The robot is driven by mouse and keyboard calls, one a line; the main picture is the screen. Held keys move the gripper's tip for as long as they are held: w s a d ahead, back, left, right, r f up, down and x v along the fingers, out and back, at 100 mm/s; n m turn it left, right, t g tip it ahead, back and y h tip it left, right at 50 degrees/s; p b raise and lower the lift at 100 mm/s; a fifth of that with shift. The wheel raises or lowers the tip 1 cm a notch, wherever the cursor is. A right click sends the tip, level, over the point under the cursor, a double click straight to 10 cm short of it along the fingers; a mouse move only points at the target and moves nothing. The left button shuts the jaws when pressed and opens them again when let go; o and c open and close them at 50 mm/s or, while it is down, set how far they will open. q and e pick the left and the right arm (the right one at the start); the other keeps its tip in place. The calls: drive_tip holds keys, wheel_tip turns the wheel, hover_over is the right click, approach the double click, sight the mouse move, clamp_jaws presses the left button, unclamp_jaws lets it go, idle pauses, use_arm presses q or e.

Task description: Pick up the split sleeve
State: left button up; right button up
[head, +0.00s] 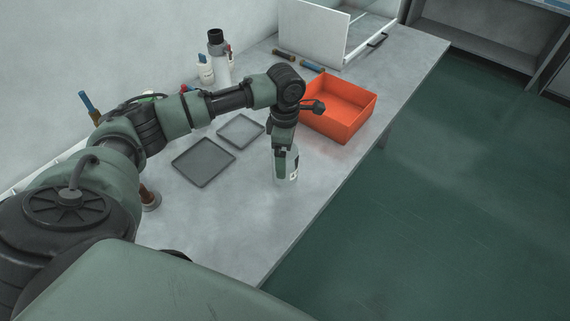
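My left gripper (282,174) points down at the front part of the bench, reaching in from the left. A pale grey-white cylinder (294,165) with a small dark mark stands upright on the bench right at the gripper. It may be the split sleeve, but I cannot make out a slit. A green finger covers part of its near side. The other finger is hidden, so I cannot tell whether the gripper is closed on it. My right gripper is not in view.
An orange-red open bin (352,126) stands just behind and right of the gripper. Two flat grey trays, one larger (203,181) and one smaller (262,133), lie to the left. Bottles (219,62) stand at the back wall. The bench's right edge is close.

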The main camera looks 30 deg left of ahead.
use_arm(q)
drive_tip(key=shift+w+a+f, duration=0.1)
drive_tip(key=shift+f, duration=0.55)
drive_tip(key=shift+w+a+f, duration=0.1)
drive_tip(key=shift+f, duration=0.5)
drive_tip(key=shift+d, duration=0.1)
drive_tip(key=c, duration=1.4)
drive_tip(key=shift+r, duration=0.1)
